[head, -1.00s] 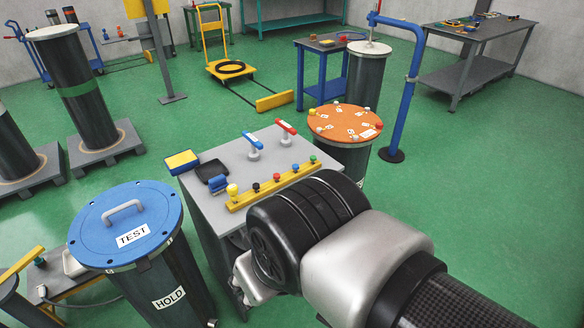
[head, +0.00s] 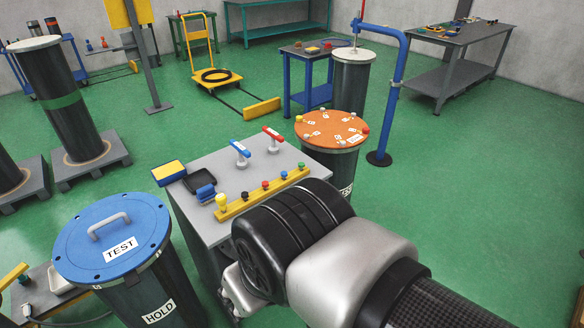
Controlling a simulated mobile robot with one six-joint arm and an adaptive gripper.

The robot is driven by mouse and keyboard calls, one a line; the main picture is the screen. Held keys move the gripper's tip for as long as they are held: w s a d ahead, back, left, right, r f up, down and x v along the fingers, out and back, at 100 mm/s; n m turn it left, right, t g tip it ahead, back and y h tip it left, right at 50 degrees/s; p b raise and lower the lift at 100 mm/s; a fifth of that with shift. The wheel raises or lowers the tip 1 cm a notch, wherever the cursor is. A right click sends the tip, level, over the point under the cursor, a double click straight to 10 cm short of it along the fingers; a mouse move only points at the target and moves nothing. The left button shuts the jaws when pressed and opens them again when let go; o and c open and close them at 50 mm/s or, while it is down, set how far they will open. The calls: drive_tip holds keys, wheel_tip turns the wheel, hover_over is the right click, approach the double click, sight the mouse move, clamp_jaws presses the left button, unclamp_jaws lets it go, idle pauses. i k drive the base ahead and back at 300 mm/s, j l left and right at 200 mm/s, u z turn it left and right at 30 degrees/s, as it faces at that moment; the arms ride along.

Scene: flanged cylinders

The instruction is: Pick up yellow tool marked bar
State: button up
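A yellow bar (head: 262,193) carrying several coloured knobs lies along the front of the grey cabinet top (head: 240,160). Another yellow bar-like piece (head: 13,275) shows at the left edge over a low bench, partly cut off. I cannot read a "bar" marking on either one, so I cannot tell which is the named tool. My arm (head: 340,250) crosses the lower right, with its black joint in front of the cabinet's right side. My gripper's fingers do not show.
A blue-lidded cylinder (head: 112,238) labelled TEST and HOLD stands left of the cabinet. An orange-topped cylinder (head: 332,130) stands behind right. Blue and red handles (head: 257,141), a black tray and a yellow-blue box sit on the cabinet.

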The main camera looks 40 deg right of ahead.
sight(221, 199)
drive_tip(key=i+l, duration=0.2)
drive_tip(key=l, duration=0.15)
drive_tip(key=i+l, duration=0.15)
drive_tip(key=l, duration=0.2)
drive_tip(key=i+l, duration=0.2)
drive_tip(key=l, duration=0.2)
drive_tip(key=i+l+u, duration=0.1)
drive_tip(key=l, duration=0.25)
drive_tip(key=i+l, duration=0.4)
drive_tip(key=l, duration=0.35)
